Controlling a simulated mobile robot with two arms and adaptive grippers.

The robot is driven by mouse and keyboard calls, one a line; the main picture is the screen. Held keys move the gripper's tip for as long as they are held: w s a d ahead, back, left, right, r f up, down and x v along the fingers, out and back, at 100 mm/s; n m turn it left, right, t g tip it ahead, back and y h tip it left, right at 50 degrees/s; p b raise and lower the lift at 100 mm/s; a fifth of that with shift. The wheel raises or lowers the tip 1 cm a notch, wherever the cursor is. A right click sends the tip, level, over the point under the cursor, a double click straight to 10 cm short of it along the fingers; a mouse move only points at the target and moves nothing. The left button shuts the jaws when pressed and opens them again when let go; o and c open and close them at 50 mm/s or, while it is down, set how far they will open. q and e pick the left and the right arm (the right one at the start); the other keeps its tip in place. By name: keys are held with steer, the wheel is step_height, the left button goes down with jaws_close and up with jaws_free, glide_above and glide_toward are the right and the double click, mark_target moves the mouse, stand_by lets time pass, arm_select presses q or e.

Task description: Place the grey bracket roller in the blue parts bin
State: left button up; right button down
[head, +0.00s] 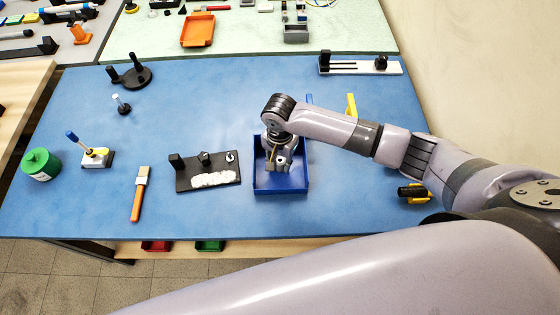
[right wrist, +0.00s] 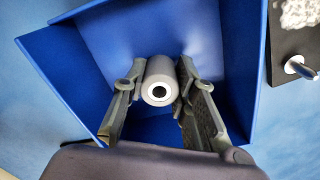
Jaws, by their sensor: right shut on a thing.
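The blue parts bin (head: 281,189) stands on the blue table, near the middle of the head view. My right gripper (head: 281,162) is over and partly inside the bin, pointing down. In the right wrist view, its two fingers (right wrist: 160,98) are shut on the grey bracket roller (right wrist: 159,72), a small cylinder with a white ring and dark hole at its end. The bin's blue walls and floor (right wrist: 95,65) surround the roller there. Whether the roller touches the bin floor is hard to tell. My left gripper is out of view.
A black fixture plate (head: 199,182) with posts and a white patch sits just left of the bin. A brush (head: 139,194), a green canister (head: 40,164) and a black-and-yellow tool (head: 414,193) lie farther out.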

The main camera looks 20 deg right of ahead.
steer(key=shift+f, duration=0.35)
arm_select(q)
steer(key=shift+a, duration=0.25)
arm_select(e)
steer(key=shift+f, duration=0.1)
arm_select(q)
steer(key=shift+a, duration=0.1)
arm_select(e)
steer(key=c, duration=1.3)
jaws_free()
arm_select(q)
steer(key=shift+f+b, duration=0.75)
steer(key=shift+b, duration=0.05)
arm_select(e)
step_height(320, 180, up, 12)
steer(key=shift+w, duration=0.1)
